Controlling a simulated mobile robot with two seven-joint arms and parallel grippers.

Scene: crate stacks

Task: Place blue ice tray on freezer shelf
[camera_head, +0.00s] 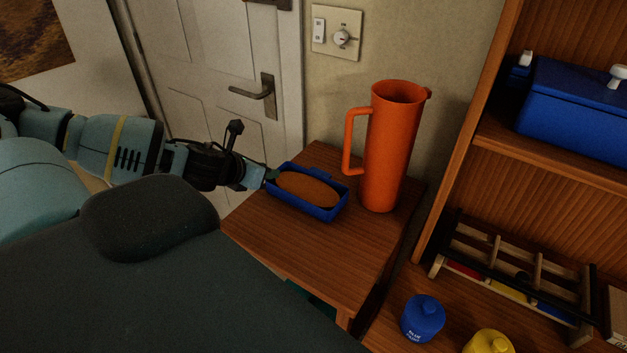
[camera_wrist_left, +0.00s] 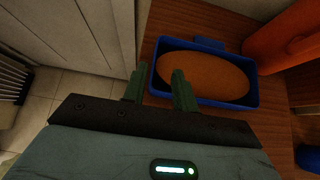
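A blue rectangular tray (camera_head: 318,212) with an orange-brown oval thing (camera_head: 308,189) in it sits on a wooden table, near its left edge. No freezer shelf can be made out. My left gripper (camera_head: 269,178) is at the tray's left end. In the left wrist view the left gripper (camera_wrist_left: 158,82) has its fingers apart, one outside the tray (camera_wrist_left: 252,94) and one over its inside, with the tray's end wall between them. I see a gap around the wall, so the grip looks open. My right gripper is not in view.
An orange pitcher (camera_head: 391,150) stands right behind the tray. A wooden shelf unit (camera_head: 480,95) at right holds a blue lidded box (camera_head: 575,112), a wooden rack (camera_head: 515,265), a blue jar (camera_head: 423,319) and a yellow jar (camera_head: 488,343). The table's front (camera_head: 300,250) is clear.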

